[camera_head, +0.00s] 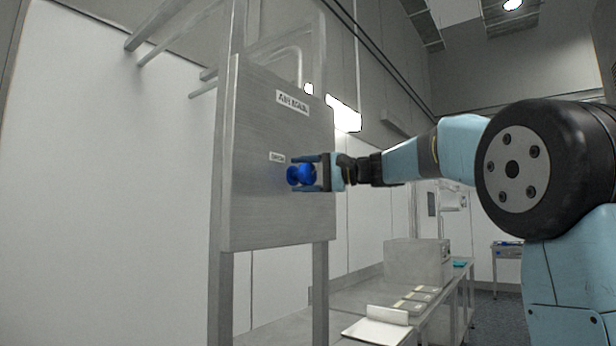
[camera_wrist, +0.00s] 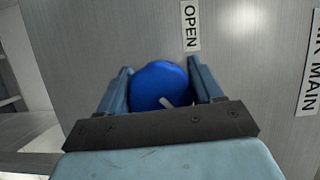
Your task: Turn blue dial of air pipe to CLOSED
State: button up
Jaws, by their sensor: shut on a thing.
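The blue dial (camera_head: 296,175) sits on the grey metal panel (camera_head: 270,220) in the head view. In the wrist view the round dial (camera_wrist: 158,82) lies between the two fingers of my gripper (camera_wrist: 162,88), with a short white mark on its face. My gripper (camera_head: 318,173) is shut on the dial. An "OPEN" label (camera_wrist: 191,27) is on the panel just beyond the dial in the wrist view. The white mark points toward the lower right there, away from that label. No CLOSED label is readable in either view.
A larger label (camera_head: 292,102), ending in "MAIN" in the wrist view (camera_wrist: 309,75), is high on the panel. A bench with a grey box (camera_head: 417,263) and a pale tray (camera_head: 377,332) stands below right. The space left of the panel is a plain white wall.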

jog(key=shift+f, duration=0.2)
jog(key=o, duration=0.9)
jog(key=shift+w, duration=0.1)
jog(key=shift+o, duration=0.3)
jog(key=shift+r, duration=0.1)
jog(key=v, duration=1.3)
jog(key=shift+d, duration=0.35)
jog(key=s+f+h, duration=0.4)
jog(key=s+f, duration=0.4)
jog(key=f, duration=0.2)
jog(key=s+d+f+h, duration=0.1)
jog(key=s+f+h, duration=0.4)
jog(key=s+f, duration=0.3)
notch_tip(320, 180, down, 3)
jog(key=shift+s+d+r+m, duration=0.1)
jog(key=shift+s+d+m, duration=0.15)
jog(key=shift+s+m, duration=0.05)
jog(key=s+d+f+n+h, duration=0.1)
jog(key=s+d+f+h, duration=0.1)
jog(key=s+f, duration=0.2)
jog(key=s+d+f+n+h, duration=0.1)
jog(key=s+d+f+h, duration=0.2)
jog(key=s+f, duration=0.2)
jog(key=s+d+f+n+t+h, duration=0.1)
jog(key=s+d+f+h, duration=0.2)
jog(key=s+f, duration=0.2)
notch_tip(320, 180, down, 4)
jog(key=shift+d+r, duration=0.15)
jog(key=shift+c, duration=0.2)
